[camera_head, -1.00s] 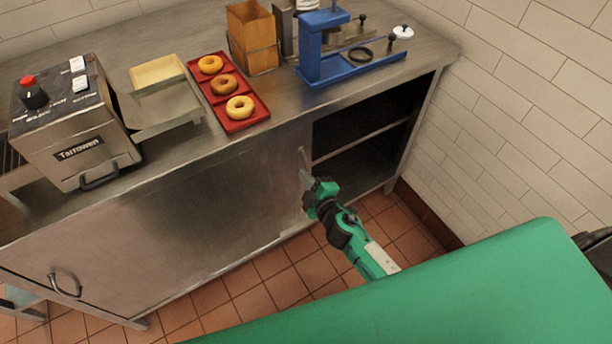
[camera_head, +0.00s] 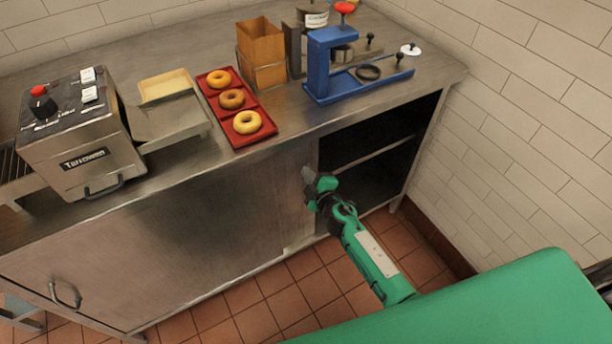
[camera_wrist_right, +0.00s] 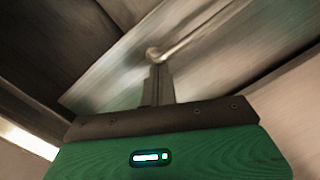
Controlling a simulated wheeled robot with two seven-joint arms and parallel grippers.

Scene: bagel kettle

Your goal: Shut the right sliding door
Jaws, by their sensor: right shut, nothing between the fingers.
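The metal cabinet's right sliding door (camera_head: 262,200) stands slid to the left, leaving the right end of the cabinet open (camera_head: 365,165). My right gripper (camera_head: 307,173) is shut and empty, at the right edge of this door, low in front of the opening's left side. In the right wrist view, its closed fingertips (camera_wrist_right: 156,62) are at the end of a thin bar, apparently the door's handle (camera_wrist_right: 200,32). I cannot tell if they touch it. In the head view the gripper mostly hides that handle. My left gripper is not in view.
A curved handle (camera_head: 65,295) is on the cabinet's left door. On the counter are a toaster (camera_head: 80,140), a red tray (camera_head: 243,140) of bagels, a paper bag (camera_head: 261,45) and a blue press (camera_head: 325,65). A tiled wall (camera_head: 530,130) closes off the right side.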

